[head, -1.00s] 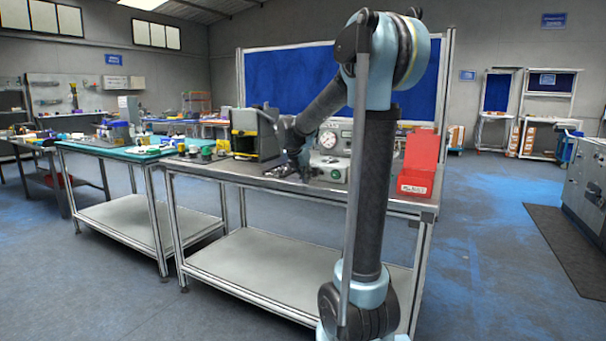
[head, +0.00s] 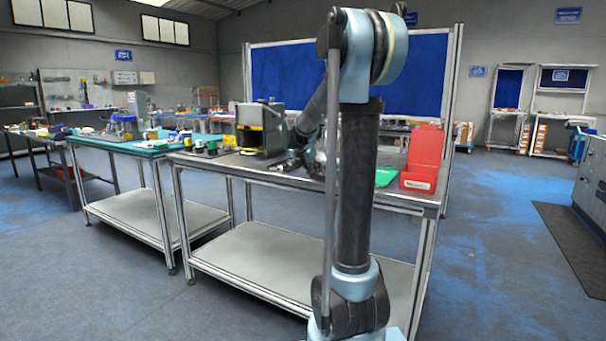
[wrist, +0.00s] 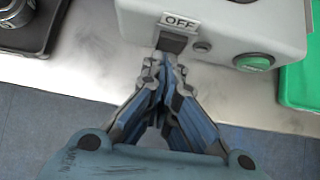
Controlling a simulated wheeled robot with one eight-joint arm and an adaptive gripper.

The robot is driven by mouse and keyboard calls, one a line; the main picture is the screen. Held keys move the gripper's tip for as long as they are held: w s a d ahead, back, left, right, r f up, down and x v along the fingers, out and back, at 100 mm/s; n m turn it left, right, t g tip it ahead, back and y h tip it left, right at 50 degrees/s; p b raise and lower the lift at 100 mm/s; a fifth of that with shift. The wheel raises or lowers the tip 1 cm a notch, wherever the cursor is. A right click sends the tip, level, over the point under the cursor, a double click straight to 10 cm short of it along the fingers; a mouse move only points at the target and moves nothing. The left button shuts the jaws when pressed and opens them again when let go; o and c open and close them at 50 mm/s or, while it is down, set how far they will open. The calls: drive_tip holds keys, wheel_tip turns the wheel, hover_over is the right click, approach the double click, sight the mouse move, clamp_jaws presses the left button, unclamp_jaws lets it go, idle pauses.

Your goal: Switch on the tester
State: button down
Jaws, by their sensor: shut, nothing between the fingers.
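The tester (wrist: 222,22) is a light grey box at the top of the wrist view. In the head view my gripper (head: 290,162) is low over the bench, and my arm hides most of the tester.
The metal bench (head: 250,172) carries a black and yellow machine (head: 258,128) on the left and a red bin (head: 424,158) on the right. A green surface (wrist: 301,84) lies right of the tester. A dark round object (wrist: 28,22) stands to its left.

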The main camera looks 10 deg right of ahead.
drive_tip(key=shift+d, duration=0.2)
drive_tip(key=shift+r, duration=0.15)
drive_tip(key=shift+w+d+r, duration=0.1)
drive_tip(key=shift+w+r, duration=0.05)
drive_tip(key=shift+r, duration=0.65)
drive_tip(key=shift+s+a, duration=0.25)
drive_tip(key=shift+s, duration=0.05)
drive_tip(key=s+a+f+v, duration=0.1)
drive_tip(key=v, duration=1.1)
